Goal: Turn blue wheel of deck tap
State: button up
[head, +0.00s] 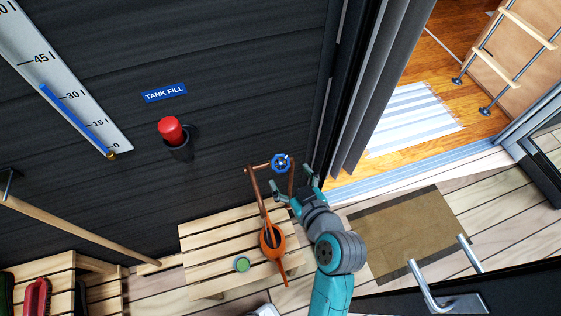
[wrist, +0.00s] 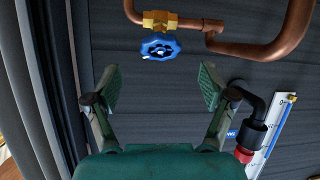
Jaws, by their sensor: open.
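The blue wheel (head: 281,163) of the deck tap is mounted on a copper pipe (head: 258,168) against the dark plank wall. In the wrist view the blue wheel (wrist: 160,47) sits below a brass valve body (wrist: 160,21), ahead of my fingertips and a little above the middle between them. My gripper (head: 293,192) is just below the wheel in the head view. In the wrist view my gripper (wrist: 160,88) has its two fingers wide apart with nothing between them. The fingers appear apart from the wheel.
A red-capped black pipe (head: 172,132) juts from the wall at left. Grey curtains (head: 383,80) hang by the doorway at right.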

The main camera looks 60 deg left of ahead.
aim_at(281, 164)
jog(key=x, duration=0.7)
jog(key=c, duration=1.2)
